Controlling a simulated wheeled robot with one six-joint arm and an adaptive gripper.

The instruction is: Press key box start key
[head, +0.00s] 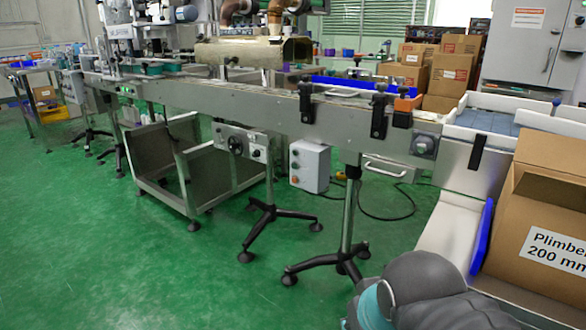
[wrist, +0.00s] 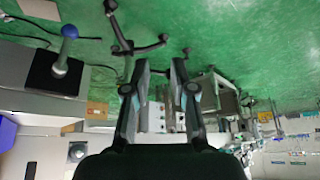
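The key box (head: 312,167) is a light grey box under the conveyor, in the middle of the head view. The wrist view is upside down. A pale box with small dots (wrist: 157,117) shows between the fingers, farther off; it looks like the key box. My gripper is apart from it.
The conveyor (head: 250,103) runs across above the key box. Black tripod feet (head: 345,262) stand in front of it to the right, and another stand (head: 268,215) to the left. A cable lies behind. Green floor (head: 170,280) is clear in front. A carton (head: 540,230) stands right.

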